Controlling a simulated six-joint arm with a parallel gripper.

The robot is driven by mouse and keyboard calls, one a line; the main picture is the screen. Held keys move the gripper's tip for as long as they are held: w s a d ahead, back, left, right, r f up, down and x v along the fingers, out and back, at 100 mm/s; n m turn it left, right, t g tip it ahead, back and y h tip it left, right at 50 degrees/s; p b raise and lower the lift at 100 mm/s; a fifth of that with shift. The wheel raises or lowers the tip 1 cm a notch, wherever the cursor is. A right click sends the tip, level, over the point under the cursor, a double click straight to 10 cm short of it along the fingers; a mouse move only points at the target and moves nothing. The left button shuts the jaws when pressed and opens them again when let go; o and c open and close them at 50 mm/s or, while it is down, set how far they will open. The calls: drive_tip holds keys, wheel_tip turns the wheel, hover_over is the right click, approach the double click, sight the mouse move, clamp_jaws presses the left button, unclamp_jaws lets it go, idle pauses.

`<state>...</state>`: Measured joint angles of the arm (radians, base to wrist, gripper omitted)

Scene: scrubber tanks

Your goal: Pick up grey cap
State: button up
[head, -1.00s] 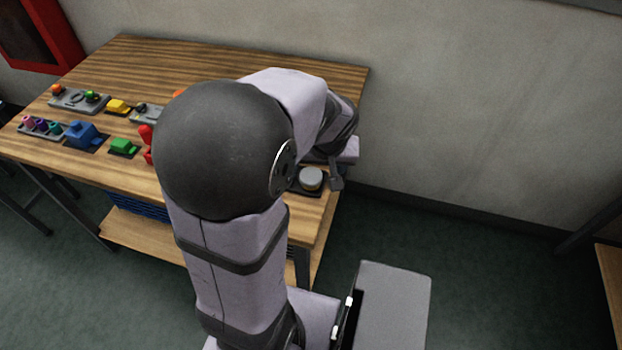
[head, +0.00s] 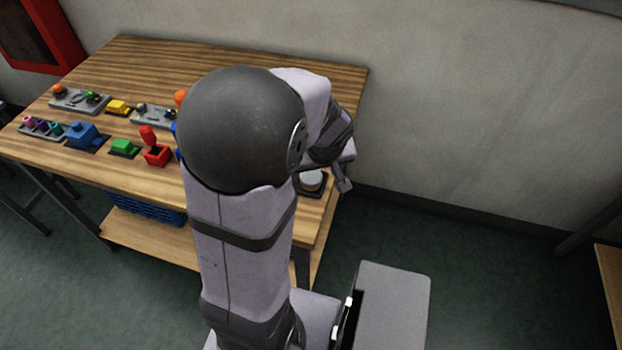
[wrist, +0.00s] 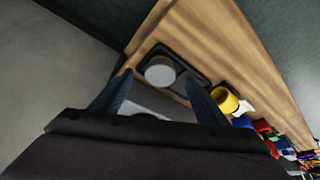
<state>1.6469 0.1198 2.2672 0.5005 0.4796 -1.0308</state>
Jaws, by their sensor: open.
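The grey cap (head: 311,179) is a round, pale-topped piece in a dark square tray (head: 312,193) at the table's right end, partly hidden by my arm in the head view. In the wrist view the cap (wrist: 160,72) sits in the tray's left part, beyond and between my fingertips. My gripper (wrist: 158,77) is open and empty, with one dark finger on each side. In the head view only a small part of my gripper (head: 343,182) shows, just right of the cap near the table's edge. I cannot tell its exact height above the cap.
In the wrist view a yellow round piece (wrist: 225,99) lies close right of my right finger. A red lever block (head: 156,153), green block (head: 123,147) and blue block (head: 82,135) stand further left. The wall (head: 480,120) is beyond the table's right end.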

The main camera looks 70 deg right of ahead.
sight(312, 178)
drive_tip(key=shift+x, duration=2.45)
drive_tip(key=shift+w, duration=0.15)
drive_tip(key=shift+r, duration=0.1)
drive_tip(key=c, duration=1.1)
